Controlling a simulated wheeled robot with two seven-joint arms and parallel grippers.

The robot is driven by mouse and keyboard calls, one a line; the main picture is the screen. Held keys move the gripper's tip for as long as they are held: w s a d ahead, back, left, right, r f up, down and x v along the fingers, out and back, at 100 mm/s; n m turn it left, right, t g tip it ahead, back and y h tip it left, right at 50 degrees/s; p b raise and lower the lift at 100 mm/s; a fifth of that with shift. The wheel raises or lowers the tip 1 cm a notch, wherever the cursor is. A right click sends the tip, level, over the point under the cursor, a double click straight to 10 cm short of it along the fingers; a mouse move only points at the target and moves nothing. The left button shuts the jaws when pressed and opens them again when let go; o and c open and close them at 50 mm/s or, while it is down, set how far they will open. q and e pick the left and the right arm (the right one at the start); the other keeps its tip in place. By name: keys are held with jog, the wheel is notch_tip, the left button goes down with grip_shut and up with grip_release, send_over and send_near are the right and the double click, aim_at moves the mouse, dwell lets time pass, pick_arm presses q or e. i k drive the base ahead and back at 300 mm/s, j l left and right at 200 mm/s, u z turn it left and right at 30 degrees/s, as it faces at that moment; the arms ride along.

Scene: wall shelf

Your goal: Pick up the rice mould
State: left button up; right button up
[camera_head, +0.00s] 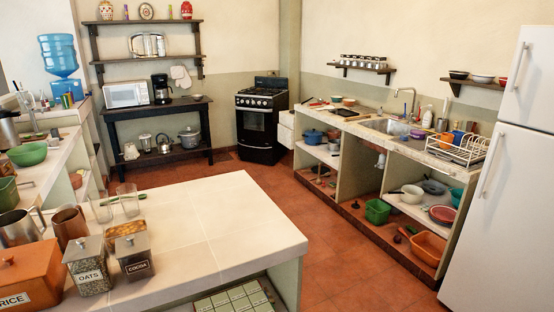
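I cannot make out a rice mould for certain in the head view. An orange-brown lidded canister labelled RICE (27,278) stands at the near left of the tiled counter, cut off by the frame edge. The dark wall shelf (146,57) at the back left holds small ornaments and a silvery moulded piece (147,45), too small to identify. A second wall shelf (362,66) holds several small jars, and a third (476,84) at the right holds bowls. Neither of my grippers shows.
The tiled counter (210,225) fills the near left, with canisters labelled OATS (88,267) and COCOA (134,256) and drinking glasses (127,200). A black stove (258,125) stands at the back. A white fridge (510,190) bounds the right. Red floor (325,255) between is clear.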

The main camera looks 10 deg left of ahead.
aim_at(54, 142)
jog(key=i+l+z, duration=0.25)
jog(key=z, duration=0.25)
jog(key=i+z, duration=0.8)
jog(key=z, duration=0.15)
jog(key=i+l, duration=0.15)
jog(key=i, duration=0.8)
jog(key=i+j+u, duration=0.1)
jog(key=i+u, duration=0.2)
jog(key=u, duration=0.15)
jog(key=i+u, duration=0.3)
jog(key=u, duration=0.15)
jog(key=i+u, duration=0.25)
jog(key=u, duration=0.2)
jog(key=i+j+u, duration=0.15)
jog(key=i+u, duration=1)
jog(key=i, duration=0.8)
jog(key=i+l+u, duration=0.15)
jog(key=i, duration=0.85)
jog(key=i+u, duration=0.5)
jog(key=i, duration=0.15)
jog(key=i+l+u, duration=0.15)
jog(key=i+u, duration=0.35)
jog(key=i+j+u, duration=0.1)
jog(key=i+u, duration=0.95)
jog(key=i+j+z, duration=0.35)
jog(key=i+j, duration=0.25)
jog(key=i, duration=0.15)
